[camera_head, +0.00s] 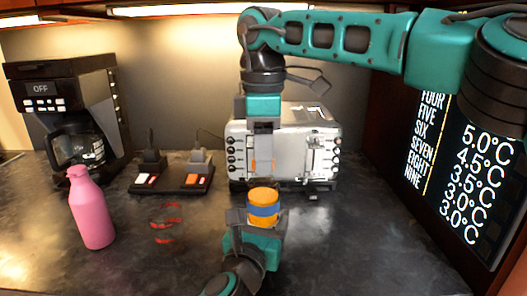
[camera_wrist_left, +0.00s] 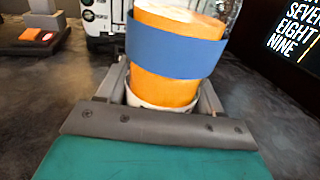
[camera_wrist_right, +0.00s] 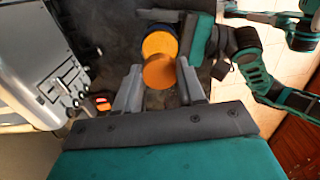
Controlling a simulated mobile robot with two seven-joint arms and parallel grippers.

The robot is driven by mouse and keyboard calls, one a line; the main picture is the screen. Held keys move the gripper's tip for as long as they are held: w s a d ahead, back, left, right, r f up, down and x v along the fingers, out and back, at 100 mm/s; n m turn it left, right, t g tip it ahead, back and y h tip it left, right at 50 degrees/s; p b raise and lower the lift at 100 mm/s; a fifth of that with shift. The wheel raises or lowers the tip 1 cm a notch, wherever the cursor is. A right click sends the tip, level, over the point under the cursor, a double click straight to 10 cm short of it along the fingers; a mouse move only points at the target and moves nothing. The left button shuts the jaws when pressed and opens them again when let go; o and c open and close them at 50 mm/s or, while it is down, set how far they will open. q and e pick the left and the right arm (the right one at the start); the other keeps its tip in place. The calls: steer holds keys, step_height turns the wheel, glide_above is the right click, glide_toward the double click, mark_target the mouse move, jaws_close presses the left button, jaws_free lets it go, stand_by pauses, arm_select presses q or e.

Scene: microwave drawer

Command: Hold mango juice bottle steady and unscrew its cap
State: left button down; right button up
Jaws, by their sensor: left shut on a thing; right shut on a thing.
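The mango juice bottle (camera_head: 263,196), orange with a blue band, stands upright between the fingers of my left gripper (camera_head: 258,220), which is shut on it low down. In the left wrist view the bottle (camera_wrist_left: 165,85) fills the space between the fingers, and its top edge looks pale. My right gripper (camera_head: 262,166) points down above the bottle. In the right wrist view a smaller orange round piece, the cap (camera_wrist_right: 159,72), sits between its fingertips, in front of the bottle (camera_wrist_right: 158,42). In the head view the cap is mostly hidden by the fingers and looks apart from the bottle.
A silver toaster oven (camera_head: 290,150) stands close behind my grippers. A pink bottle (camera_head: 90,212) and a glass with red marks (camera_head: 166,225) stand to the left. A coffee maker (camera_head: 75,125) and a switch box (camera_head: 172,178) are behind them. Counter at front right is clear.

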steer(key=n, duration=0.7)
steer(key=shift+c, duration=0.2)
steer(key=n, duration=0.3)
steer(key=shift+n, duration=0.4)
steer(key=n, duration=0.3)
steer(key=shift+n, duration=0.4)
steer(key=n, duration=0.5)
steer(key=shift+a+n, duration=0.1)
steer(key=shift+n, duration=0.2)
steer(key=n, duration=0.3)
steer(key=shift+n, duration=0.4)
steer(key=n, duration=0.3)
steer(key=shift+n, duration=0.3)
steer(key=n, duration=0.3)
steer(key=shift+n, duration=0.4)
steer(key=n, duration=0.3)
steer(key=shift+n, duration=0.4)
steer(key=n, duration=0.5)
steer(key=shift+r, duration=0.1)
steer(key=n, duration=0.7)
steer(key=shift+n, duration=0.4)
steer(key=n, duration=0.6)
